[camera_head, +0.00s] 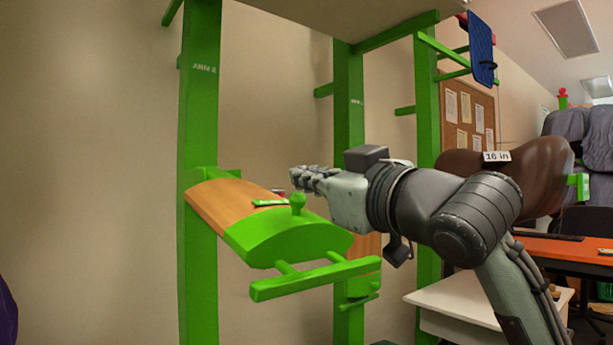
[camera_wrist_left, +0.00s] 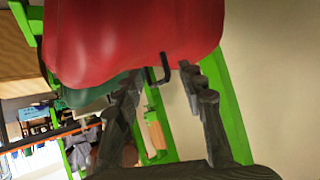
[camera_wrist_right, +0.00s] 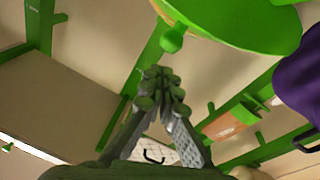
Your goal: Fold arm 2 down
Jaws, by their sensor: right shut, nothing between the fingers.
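A support arm with a curved wooden top (camera_head: 225,204) and a green end plate (camera_head: 290,240) sticks out from a green post (camera_head: 200,130); the post's small label looks like "ARM 2" but is hard to read. A green knob (camera_head: 297,203) rises from its end and also shows in the right wrist view (camera_wrist_right: 172,40). My right gripper (camera_head: 295,177) is shut and empty, just above and beside the knob, with its fingers (camera_wrist_right: 160,78) pointing toward it. My left gripper (camera_wrist_left: 162,76) is open, with a black handle (camera_wrist_left: 158,76) of a red saddle (camera_wrist_left: 135,35) between or just beyond its fingertips; which is unclear.
More green posts (camera_head: 348,120) stand behind. A brown saddle tagged "16 in" (camera_head: 540,175) sits at the right, above an orange-topped table (camera_head: 570,248). A purple object (camera_wrist_right: 300,80) shows at the right wrist view's edge.

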